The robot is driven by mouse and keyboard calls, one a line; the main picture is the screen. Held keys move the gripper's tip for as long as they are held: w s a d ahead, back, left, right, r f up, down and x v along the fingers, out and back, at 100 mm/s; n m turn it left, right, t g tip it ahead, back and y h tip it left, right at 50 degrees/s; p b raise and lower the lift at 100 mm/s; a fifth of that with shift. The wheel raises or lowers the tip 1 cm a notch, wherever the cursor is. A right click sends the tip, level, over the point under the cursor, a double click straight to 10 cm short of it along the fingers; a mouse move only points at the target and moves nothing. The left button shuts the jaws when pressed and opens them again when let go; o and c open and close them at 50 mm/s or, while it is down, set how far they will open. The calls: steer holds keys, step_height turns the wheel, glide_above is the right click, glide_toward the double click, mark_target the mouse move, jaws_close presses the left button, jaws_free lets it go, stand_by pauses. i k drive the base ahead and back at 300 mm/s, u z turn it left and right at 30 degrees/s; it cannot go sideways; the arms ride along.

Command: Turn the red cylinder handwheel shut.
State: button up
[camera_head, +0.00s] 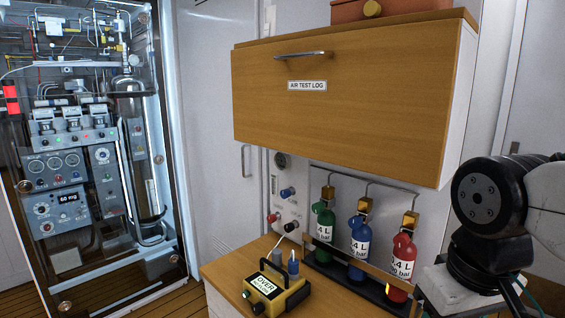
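The red cylinder (401,262) stands at the right end of a row of three, right of the blue cylinder (359,245) and the green cylinder (325,224). It is upright, with a white pressure label, a brass valve (410,219) on top and a rounded red part (402,239) at its neck. I cannot make out clearly which part is the handwheel or how far it is turned. My arm's links fill the right edge, close to the right of the red cylinder. My gripper is not in view.
A wooden cabinet labelled AIR TEST LOG (345,85) overhangs the cylinders. A dark rack with a wooden rail (345,268) holds them. A yellow tester box (276,291) sits on the wooden counter (232,272). A valve panel (285,205) is behind; a glazed equipment cabinet (85,150) stands left.

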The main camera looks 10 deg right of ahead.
mark_target(401, 239)
steer(key=u, duration=2.05)
steer(key=i, duration=2.6)
steer(key=z, duration=3.4)
steer(key=i, duration=0.5)
steer(key=u, duration=0.05)
